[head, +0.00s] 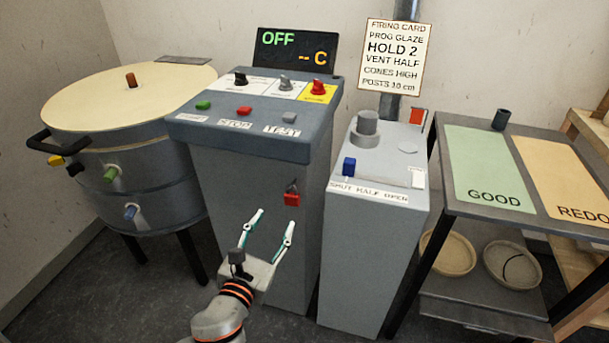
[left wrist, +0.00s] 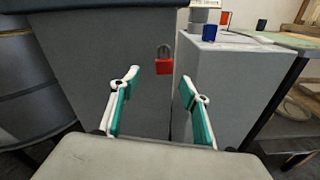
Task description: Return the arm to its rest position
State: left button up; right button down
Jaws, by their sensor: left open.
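My left gripper (head: 269,229) is open and empty in front of the grey control pedestal (head: 255,190). Its two white and green fingers also show spread apart in the left wrist view (left wrist: 160,90). A red padlock (head: 291,198) hangs on the pedestal's front, above and beyond the fingertips in the head view. The padlock also shows in the left wrist view (left wrist: 164,62), between and beyond the fingers, apart from them. My right gripper is in neither view.
A round kiln (head: 140,140) with a cream lid stands at the left. A grey vent box (head: 375,240) with a blue switch stands right of the pedestal. A table (head: 455,160) with GOOD and REDO mats is at the right, with round dishes below. Open floor lies before the kiln.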

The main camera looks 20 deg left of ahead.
pick_arm(q)
jog(key=s+f+n+g+p, duration=0.2)
jog(key=s+f+n, duration=0.3)
jog(key=n, duration=0.6)
jog(key=s+f+n+g+h+p, duration=0.1)
jog(key=s+f+n, duration=0.4)
jog(key=s+n, duration=0.5)
jog(key=s+f+n+g+h+p, duration=0.1)
jog(key=s+f+n+g+p, duration=0.2)
jog(key=n, duration=1)
jog(key=s+f+p, duration=0.2)
jog(key=s+f, duration=0.1)
jog(key=s, duration=0.2)
jog(key=shift+s+d+g, duration=0.15)
jog(key=shift+d+g, duration=0.1)
jog(key=shift+g, duration=0.15)
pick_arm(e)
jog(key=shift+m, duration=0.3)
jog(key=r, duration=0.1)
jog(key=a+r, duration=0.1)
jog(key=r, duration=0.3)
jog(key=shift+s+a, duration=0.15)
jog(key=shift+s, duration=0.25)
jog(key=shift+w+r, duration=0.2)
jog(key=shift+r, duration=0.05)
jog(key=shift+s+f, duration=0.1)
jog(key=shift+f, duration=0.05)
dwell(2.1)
